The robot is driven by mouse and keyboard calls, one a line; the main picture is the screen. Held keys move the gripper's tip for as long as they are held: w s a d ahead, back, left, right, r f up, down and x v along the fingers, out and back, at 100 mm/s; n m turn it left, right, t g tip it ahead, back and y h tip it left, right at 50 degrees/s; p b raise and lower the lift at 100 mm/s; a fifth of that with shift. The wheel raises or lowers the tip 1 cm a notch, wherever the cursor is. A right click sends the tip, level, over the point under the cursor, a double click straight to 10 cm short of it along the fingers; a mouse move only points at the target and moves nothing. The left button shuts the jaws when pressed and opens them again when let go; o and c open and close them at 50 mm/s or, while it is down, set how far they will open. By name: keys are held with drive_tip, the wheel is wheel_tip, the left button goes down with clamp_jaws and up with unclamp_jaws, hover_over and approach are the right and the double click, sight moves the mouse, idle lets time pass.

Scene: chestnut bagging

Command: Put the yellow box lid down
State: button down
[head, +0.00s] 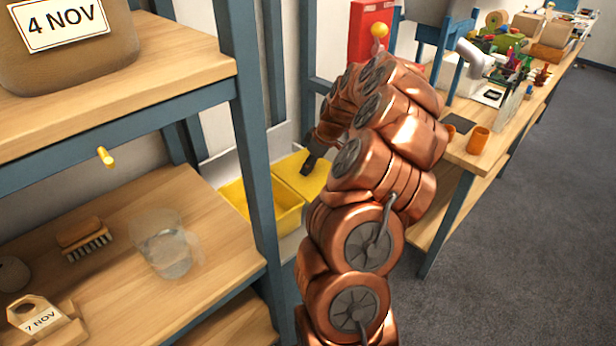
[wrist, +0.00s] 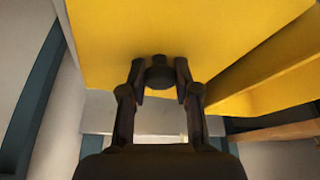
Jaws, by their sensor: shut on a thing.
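The flat yellow lid (head: 292,174) shows in the head view beyond the shelf post, partly behind my arm. In the wrist view the lid (wrist: 175,30) fills the top of the picture. My gripper (head: 309,163) is shut on the lid's dark knob; its two fingers (wrist: 160,80) close around the knob from both sides. The open yellow box (head: 290,219) stands just below and in front of the lid in the head view. Whether the lid touches anything beneath it cannot be told.
A blue-framed wooden shelf (head: 150,85) stands at the left, its post (head: 252,130) close to the box. A crowded workbench (head: 478,160) is at the right, with open floor (head: 545,230) beyond.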

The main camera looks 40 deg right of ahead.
sight(312, 173)
wheel_tip(312, 173, down, 5)
drive_tip(key=shift+s+f+p, duration=0.1)
drive_tip(key=shift+p, duration=0.5)
drive_tip(key=shift+f+b, duration=0.25)
drive_tip(key=shift+b, duration=0.1)
drive_tip(key=c, duration=0.8)
unclamp_jaws()
drive_tip(key=shift+r, duration=0.1)
drive_tip(key=shift+c, duration=0.2)
drive_tip(key=shift+r, duration=0.1)
drive_tip(key=shift+r+p, duration=0.15)
drive_tip(key=shift+p, duration=0.3)
drive_tip(key=b+v, duration=0.3)
drive_tip(key=v, duration=0.8)
drive_tip(key=shift+s+r, duration=0.2)
drive_tip(key=shift+r, duration=0.15)
drive_tip(key=shift+d, duration=0.1)
